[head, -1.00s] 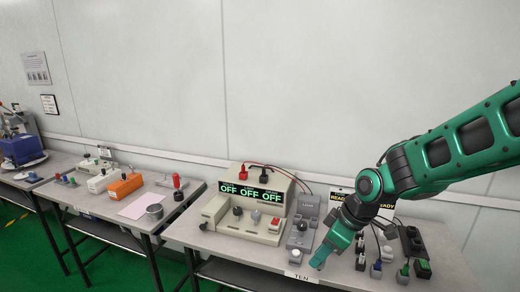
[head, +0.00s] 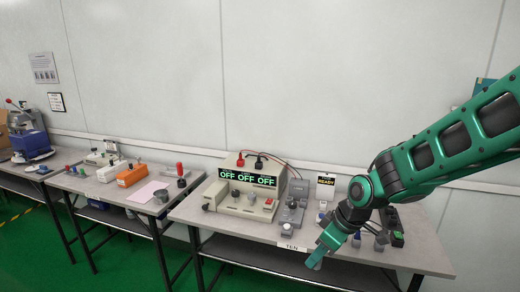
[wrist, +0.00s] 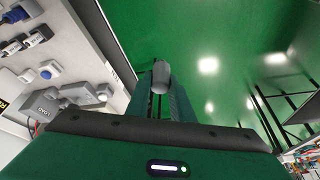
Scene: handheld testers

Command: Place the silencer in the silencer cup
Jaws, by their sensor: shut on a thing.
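My gripper (head: 314,262) is at the front edge of the right table, pointing down. In the wrist view it is shut on a small grey rounded cylinder (wrist: 160,76), which looks like the silencer. The green floor lies behind the silencer in that view. The head view does not show the silencer clearly. A grey, round, open-topped holder (head: 161,195), likely the silencer cup, stands near the front right of the left table (head: 112,200). It is well to the left of my gripper. I cannot see inside it.
A beige tester (head: 243,192) with OFF displays and a grey unit (head: 292,205) stand on the right table (head: 225,222). A red-handled tool (head: 180,172), an orange device (head: 131,176) and a pink sheet (head: 148,191) are around the cup. A gap separates the tables; green floor is open in front.

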